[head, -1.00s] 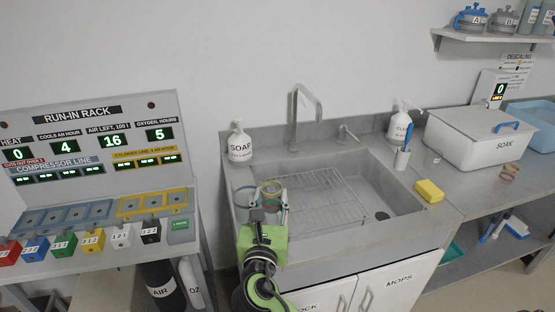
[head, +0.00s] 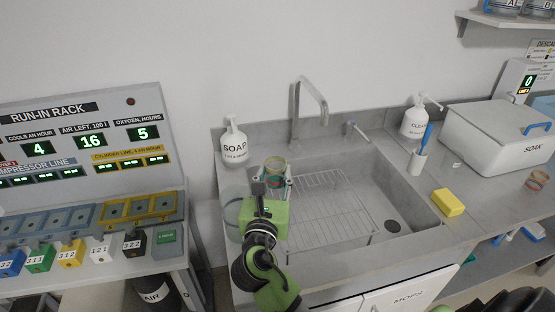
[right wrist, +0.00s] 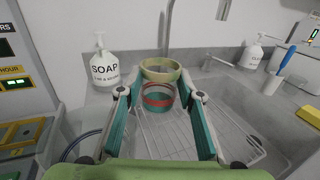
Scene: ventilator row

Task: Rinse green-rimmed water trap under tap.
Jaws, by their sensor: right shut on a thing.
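The water trap (head: 274,165) is a small clear cup with a yellow-green rim. It also shows in the right wrist view (right wrist: 159,72), upright, with a red band and teal colour low on its body. My right gripper (head: 272,181) is shut on it, one finger on each side, above the left part of the sink (head: 395,190). The tap (head: 296,105) stands behind the sink, its spout bent forward, to the right of the trap in the head view. No water stream is visible. A small lever (head: 357,131) is right of the tap. My left gripper is not in view.
A soap bottle (head: 234,145) stands at the sink's back left corner. A wire rack (head: 330,215) lies in the basin. A yellow sponge (head: 448,202), a second pump bottle (head: 414,122) and a white soak box (head: 490,140) are on the right. The run-in rack (head: 80,140) stands left.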

